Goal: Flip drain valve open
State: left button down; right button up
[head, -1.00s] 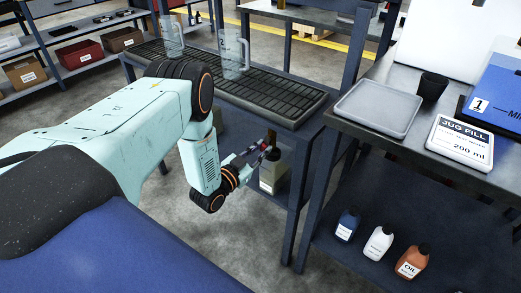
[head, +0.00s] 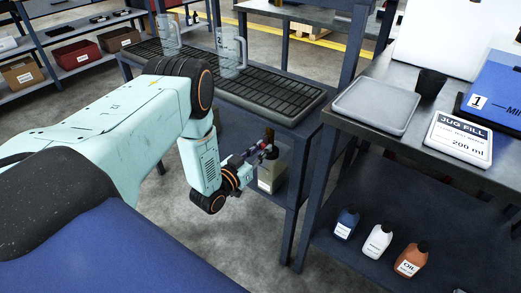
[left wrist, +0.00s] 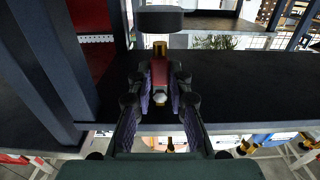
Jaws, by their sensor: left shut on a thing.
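In the left wrist view, the drain valve shows as a red handle (left wrist: 160,72) with a brass piece (left wrist: 160,48) just beyond it and a round silver end below it. My left gripper (left wrist: 160,85) has a finger on each side of the red handle and is shut on it. In the head view, my left gripper (head: 264,149) is low beside the tray bench, just above and in front of a pale bottle. The valve is too small and too covered there to tell its angle. My right gripper is in no view.
The bench with the black slatted tray (head: 270,95) holds two clear jugs (head: 231,50). Its blue leg (head: 291,215) stands close to my gripper's right. The pale bottle (head: 267,180) is below. Several small bottles (head: 377,241) stand on the right lower shelf.

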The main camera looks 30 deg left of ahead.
pick_arm(q)
jog(key=c, duration=1.2)
grip_release()
jog(key=s, duration=0.8)
jog(key=s+a, duration=0.1)
jog(key=s, duration=0.3)
